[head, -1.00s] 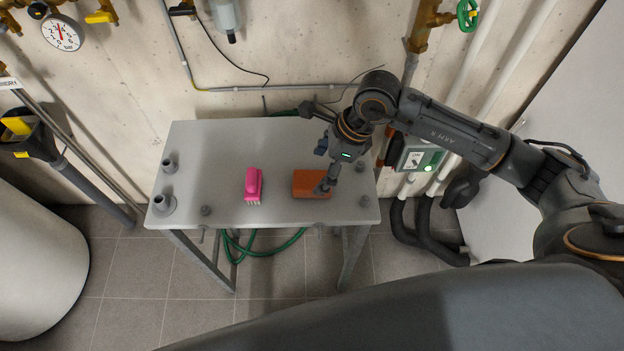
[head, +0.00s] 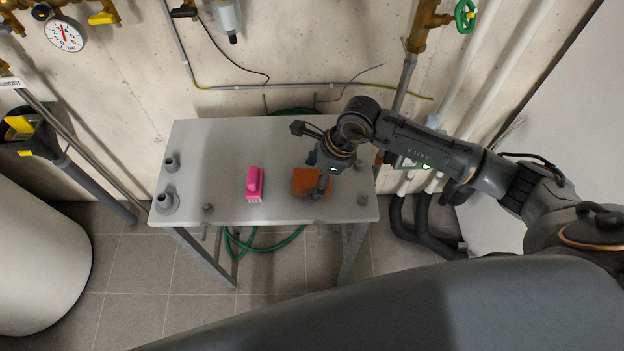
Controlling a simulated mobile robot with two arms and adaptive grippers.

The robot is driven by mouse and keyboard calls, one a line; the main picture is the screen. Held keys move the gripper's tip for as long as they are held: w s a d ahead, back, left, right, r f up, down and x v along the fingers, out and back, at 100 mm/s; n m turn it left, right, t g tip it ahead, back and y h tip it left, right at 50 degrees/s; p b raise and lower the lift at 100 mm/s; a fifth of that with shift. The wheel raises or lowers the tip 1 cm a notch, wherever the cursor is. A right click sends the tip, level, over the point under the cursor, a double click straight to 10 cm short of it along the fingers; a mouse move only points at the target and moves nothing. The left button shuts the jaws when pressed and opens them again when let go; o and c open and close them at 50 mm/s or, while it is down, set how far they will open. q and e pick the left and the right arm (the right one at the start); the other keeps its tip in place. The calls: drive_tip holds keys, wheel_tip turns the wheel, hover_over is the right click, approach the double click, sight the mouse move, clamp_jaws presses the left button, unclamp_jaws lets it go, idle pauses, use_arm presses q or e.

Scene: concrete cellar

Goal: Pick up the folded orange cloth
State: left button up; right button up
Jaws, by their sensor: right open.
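The folded orange cloth (head: 301,180) lies on the right half of the grey table (head: 222,150). My right gripper (head: 316,192) is open. It points down over the cloth and covers its middle and part of its right side. I cannot tell whether the fingertips touch the cloth. My left gripper is not in the picture.
Grey pipe fittings (head: 166,202) stand at the table's left end, with small grey knobs (head: 208,208) along the front edge. A green hose (head: 262,246) hangs below. The table's left middle is bare.

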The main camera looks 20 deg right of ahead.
drive_tip(key=shift+f+b, duration=0.25)
drive_tip(key=shift+b, duration=0.1)
drive_tip(key=shift+c, duration=0.4)
drive_tip(key=c, duration=1.1)
